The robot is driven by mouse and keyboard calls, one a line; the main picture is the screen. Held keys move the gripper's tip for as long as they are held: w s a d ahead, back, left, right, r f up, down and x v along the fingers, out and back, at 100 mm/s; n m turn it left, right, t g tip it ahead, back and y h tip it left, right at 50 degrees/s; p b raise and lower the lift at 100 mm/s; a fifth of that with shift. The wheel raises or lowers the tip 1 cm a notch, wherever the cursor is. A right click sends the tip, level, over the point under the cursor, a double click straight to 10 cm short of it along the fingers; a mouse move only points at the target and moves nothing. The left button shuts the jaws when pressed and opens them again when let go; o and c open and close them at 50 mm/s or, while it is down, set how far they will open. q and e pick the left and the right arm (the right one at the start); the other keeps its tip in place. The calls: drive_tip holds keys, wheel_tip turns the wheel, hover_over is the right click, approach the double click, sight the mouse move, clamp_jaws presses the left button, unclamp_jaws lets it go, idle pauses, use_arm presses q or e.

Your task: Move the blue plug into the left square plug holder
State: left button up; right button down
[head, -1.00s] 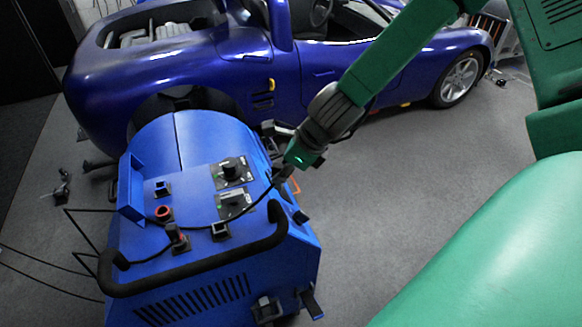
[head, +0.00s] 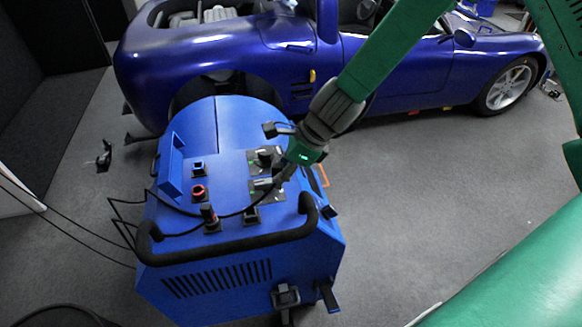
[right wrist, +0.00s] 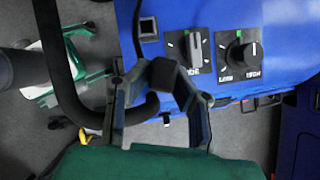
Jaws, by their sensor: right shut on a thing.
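My right gripper (head: 279,182) is shut on a dark plug (right wrist: 165,74) with a black cable, above the right side of the blue machine's top panel. The plug's blue colour does not show clearly. In the head view the fingers and cable hide most of it. My left gripper is not in view.
A red round socket (head: 199,192) and an upright dark plug with a reddish top (head: 209,216) stand on the panel. Two knobs (head: 265,159) are close to my right gripper. A black handle (head: 235,238) curves along the front edge. A blue car (head: 240,60) stands behind.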

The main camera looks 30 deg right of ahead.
drive_tip(key=shift+w+a+n+g+y, duration=0.5)
drive_tip(key=shift+w+a+n+g, duration=1)
drive_tip(key=shift+a, duration=2.05)
drive_tip(key=shift+n+t, duration=0.4)
drive_tip(key=shift+t, duration=0.2)
drive_tip(key=shift+s+f+b, duration=0.15)
drive_tip(key=shift+f+b, duration=0.65)
drive_tip(key=shift+f, duration=0.9)
drive_tip(key=shift+s+f+b, duration=0.1)
drive_tip(key=shift+f+b, duration=0.65)
drive_tip(key=shift+f, duration=0.95)
drive_tip(key=shift+p, duration=0.55)
drive_tip(key=shift+s+f, duration=0.1)
drive_tip(key=shift+f, duration=0.2)
